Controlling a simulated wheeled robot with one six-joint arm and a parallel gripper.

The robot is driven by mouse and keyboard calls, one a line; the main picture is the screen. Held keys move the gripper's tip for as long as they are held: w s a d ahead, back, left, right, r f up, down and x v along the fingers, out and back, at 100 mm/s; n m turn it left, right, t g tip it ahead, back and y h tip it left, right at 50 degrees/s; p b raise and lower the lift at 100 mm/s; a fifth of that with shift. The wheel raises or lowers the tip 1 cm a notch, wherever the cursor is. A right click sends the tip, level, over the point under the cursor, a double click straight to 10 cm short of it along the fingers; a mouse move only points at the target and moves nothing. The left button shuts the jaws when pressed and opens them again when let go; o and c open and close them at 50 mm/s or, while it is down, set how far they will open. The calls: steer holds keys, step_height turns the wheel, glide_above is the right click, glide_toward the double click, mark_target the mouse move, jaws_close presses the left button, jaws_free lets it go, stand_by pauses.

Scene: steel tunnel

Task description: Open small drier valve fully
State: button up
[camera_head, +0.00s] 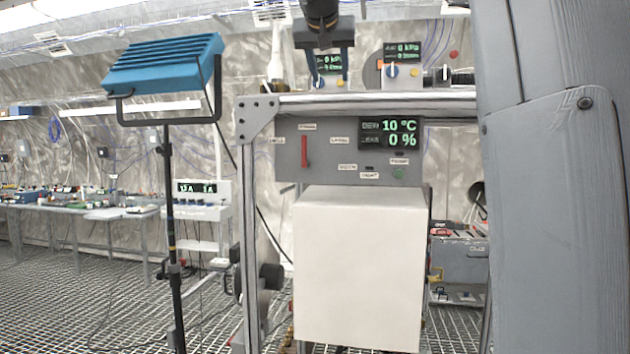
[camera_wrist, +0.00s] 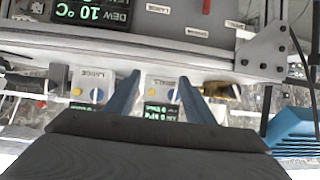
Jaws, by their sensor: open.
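The small drier panel (camera_wrist: 160,83) shows upside down in the wrist view, with a label that seems to read SMALL. On it are a blue knob (camera_wrist: 171,95), a yellow knob (camera_wrist: 153,94) and a green-lit display (camera_wrist: 158,113). My gripper (camera_wrist: 160,77) is open and empty, its two blue fingers on either side of this panel. I cannot tell how far off the knobs are or how the valve is turned. In the head view my gripper (camera_head: 330,76) hangs in front of the small drier display (camera_head: 331,63), partly covering it.
A similar panel marked LARGE (camera_wrist: 97,77) sits beside it, with its blue knob (camera_wrist: 97,95); its display (camera_head: 403,52) is at right in the head view. A metal frame bar (camera_head: 375,103) runs below. A blue lamp (camera_head: 163,66) stands to the left.

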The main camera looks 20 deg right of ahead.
steer(key=a+f+n+g+y+b, duration=0.1)
steer(key=a+f, duration=0.1)
steer(key=f, duration=1.1)
steer(key=w+a+f+n+g+y+b, duration=0.1)
steer(key=a+f+n+b, duration=0.1)
steer(key=f, duration=1.1)
steer(key=shift+a+g+y, duration=0.4)
steer(key=shift+a, duration=0.1)
steer(key=shift+f, duration=0.1)
